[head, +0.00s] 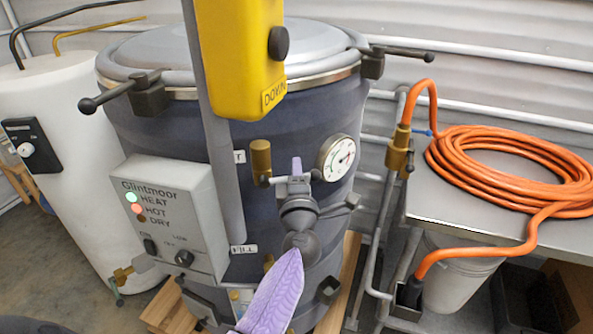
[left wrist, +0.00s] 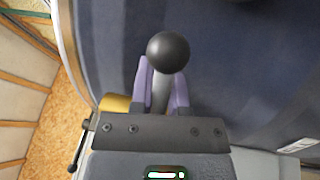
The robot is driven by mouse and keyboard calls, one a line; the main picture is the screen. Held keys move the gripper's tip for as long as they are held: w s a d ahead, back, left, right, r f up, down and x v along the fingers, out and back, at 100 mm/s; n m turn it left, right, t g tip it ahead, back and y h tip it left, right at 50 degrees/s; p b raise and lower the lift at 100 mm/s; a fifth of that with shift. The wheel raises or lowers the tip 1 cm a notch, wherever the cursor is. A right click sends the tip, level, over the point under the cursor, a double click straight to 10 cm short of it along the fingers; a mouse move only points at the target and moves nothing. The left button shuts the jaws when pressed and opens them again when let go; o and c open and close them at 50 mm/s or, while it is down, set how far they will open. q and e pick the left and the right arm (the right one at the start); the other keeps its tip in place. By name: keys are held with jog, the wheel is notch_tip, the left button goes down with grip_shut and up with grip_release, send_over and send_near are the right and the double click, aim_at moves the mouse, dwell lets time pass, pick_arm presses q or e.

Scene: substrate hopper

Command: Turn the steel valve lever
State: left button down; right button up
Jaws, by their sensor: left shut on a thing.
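The steel valve lever (head: 277,180) sticks out to the right from a brass valve (head: 261,160) on the front of the dark drum. It lies about level and ends in a dark ball knob (head: 316,174). My left gripper (head: 297,182) is at the lever, its purple fingers shut on it near the knob. In the left wrist view, the grey lever (left wrist: 160,97) lies between the two fingers, with the black knob (left wrist: 168,52) just past their tips. Part of the lever is hidden behind the gripper. My right gripper is in neither view.
A yellow pendant box (head: 235,55) hangs before the drum (head: 150,140). A control box (head: 165,205) and a round gauge (head: 338,157) flank the valve. An orange hose (head: 510,160) lies coiled on a steel table (head: 460,230) at right. A white tank (head: 70,160) stands left.

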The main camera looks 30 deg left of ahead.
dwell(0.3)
pick_arm(q)
jog(key=s+a+f+m+g+h+p, duration=0.2)
jog(key=f+m+p, duration=0.5)
jog(key=m+p, duration=0.7)
jog(key=s+a+m+g, duration=0.1)
jog(key=s+a+m, duration=0.1)
jog(key=m, duration=0.1)
jog(key=shift+s+a+m+g+h, duration=0.15)
jog(key=shift+s+m+g+h, duration=0.15)
jog(key=shift+s, duration=0.05)
jog(key=shift+p, duration=0.3)
jog(key=c, duration=0.6)
grip_release()
